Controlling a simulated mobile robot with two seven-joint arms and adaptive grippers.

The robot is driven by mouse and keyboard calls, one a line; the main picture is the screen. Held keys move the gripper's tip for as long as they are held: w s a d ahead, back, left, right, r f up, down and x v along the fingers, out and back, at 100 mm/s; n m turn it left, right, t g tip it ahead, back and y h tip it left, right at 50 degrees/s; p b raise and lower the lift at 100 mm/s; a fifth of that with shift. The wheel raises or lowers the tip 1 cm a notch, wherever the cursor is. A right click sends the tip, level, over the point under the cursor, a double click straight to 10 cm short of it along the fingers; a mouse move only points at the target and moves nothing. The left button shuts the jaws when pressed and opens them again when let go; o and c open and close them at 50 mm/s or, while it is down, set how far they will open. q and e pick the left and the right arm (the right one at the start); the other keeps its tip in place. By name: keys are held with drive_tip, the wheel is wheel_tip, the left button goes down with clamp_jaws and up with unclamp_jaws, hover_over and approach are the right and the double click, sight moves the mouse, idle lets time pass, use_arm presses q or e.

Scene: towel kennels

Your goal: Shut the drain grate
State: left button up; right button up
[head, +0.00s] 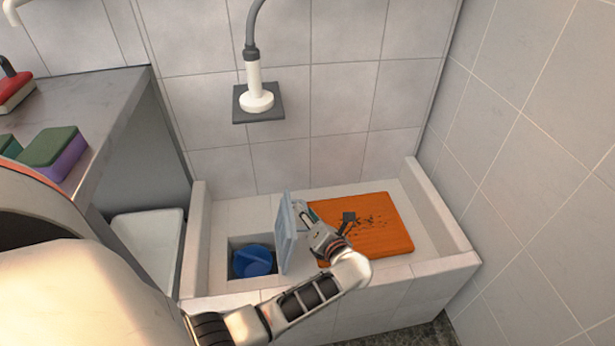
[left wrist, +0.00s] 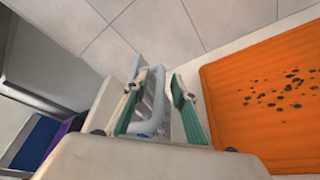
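The drain grate (head: 287,235), a pale blue-grey panel, stands raised, nearly upright, at the right side of the square drain opening in the tiled basin. A blue round object (head: 253,261) sits down in the opening. My left gripper (head: 306,222) is just right of the grate, at its face. In the left wrist view its two teal fingers (left wrist: 158,108) are spread apart, with the grate's pale rounded bar (left wrist: 153,122) showing between them. I cannot tell whether either finger touches it. My right gripper is not in view.
An orange mat (head: 372,222) with dark specks lies right of the grate in the basin. The basin has raised tiled rims (head: 437,218). A shower head (head: 257,100) hangs on the back wall. A counter (head: 100,105) with sponges (head: 55,150) stands left, above a white bin (head: 150,240).

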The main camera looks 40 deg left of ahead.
use_arm(q)
clamp_jaws()
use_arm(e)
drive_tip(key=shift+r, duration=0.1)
use_arm(q)
drive_tip(key=s+a+r+n+t+h+p, duration=0.1)
drive_tip(key=s+a+r+n+h+p, duration=0.1)
drive_tip(key=s+a+n, duration=0.2)
drive_tip(key=shift+s+a, duration=1.6)
drive_tip(key=shift+s, duration=0.6)
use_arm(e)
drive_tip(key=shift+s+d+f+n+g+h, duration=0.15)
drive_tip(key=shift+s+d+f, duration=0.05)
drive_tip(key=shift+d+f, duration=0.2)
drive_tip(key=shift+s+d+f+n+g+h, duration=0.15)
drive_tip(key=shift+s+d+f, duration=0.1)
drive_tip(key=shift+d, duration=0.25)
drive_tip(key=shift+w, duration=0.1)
